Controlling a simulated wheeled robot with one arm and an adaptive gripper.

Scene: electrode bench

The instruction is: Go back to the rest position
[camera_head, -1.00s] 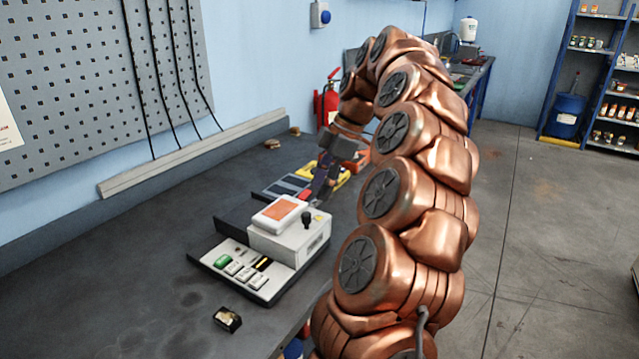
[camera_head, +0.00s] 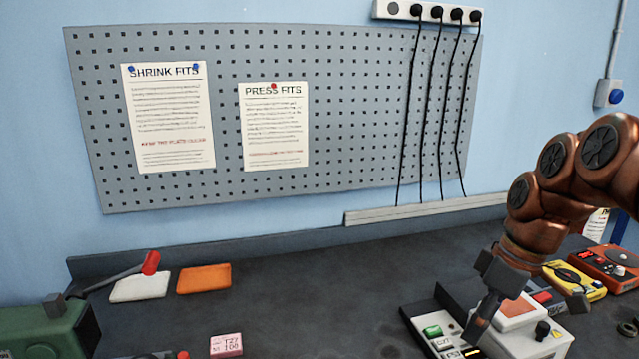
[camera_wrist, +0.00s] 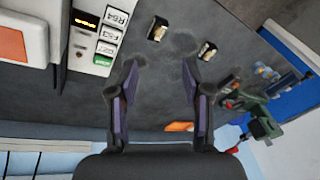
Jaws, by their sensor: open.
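My gripper (camera_head: 484,322) hangs over the bench at the lower right of the head view, in front of the white device with an orange top (camera_head: 517,309) and hiding part of its button panel (camera_head: 432,331). In the wrist view my gripper (camera_wrist: 160,75) has its two dark fingers spread, with nothing between them. The button panel also shows at upper left there (camera_wrist: 108,38), apart from the fingers. Two small metallic pieces (camera_wrist: 158,28) (camera_wrist: 207,50) lie on the bench beyond the fingertips.
A yellow meter (camera_head: 574,280) and an orange-red instrument (camera_head: 606,264) stand at right. The middle of the bench (camera_head: 310,290) is clear.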

